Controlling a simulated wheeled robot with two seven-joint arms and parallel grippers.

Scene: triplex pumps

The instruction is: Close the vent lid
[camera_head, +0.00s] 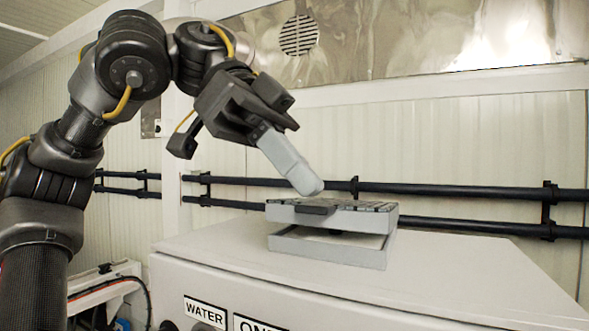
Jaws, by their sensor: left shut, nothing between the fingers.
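The vent is a grey square box on top of a white cabinet. Its lid (345,216), with a dark handle (315,210) at the front edge and dark slats on top, sits above the grey base frame (325,250). A gap shows between lid and frame at the front, with a light interior visible, so the lid is partly open. My left gripper (308,187) comes in from the upper left, its light grey fingers together and empty. The fingertips point down just above the lid near the handle; I cannot tell whether they touch it. My right gripper is not in view.
The white cabinet top (450,275) is clear around the vent. Black pipes (450,190) run along the wall behind it. A label reading WATER (205,312) is on the cabinet front. A metal panel with a round grille (299,36) is above.

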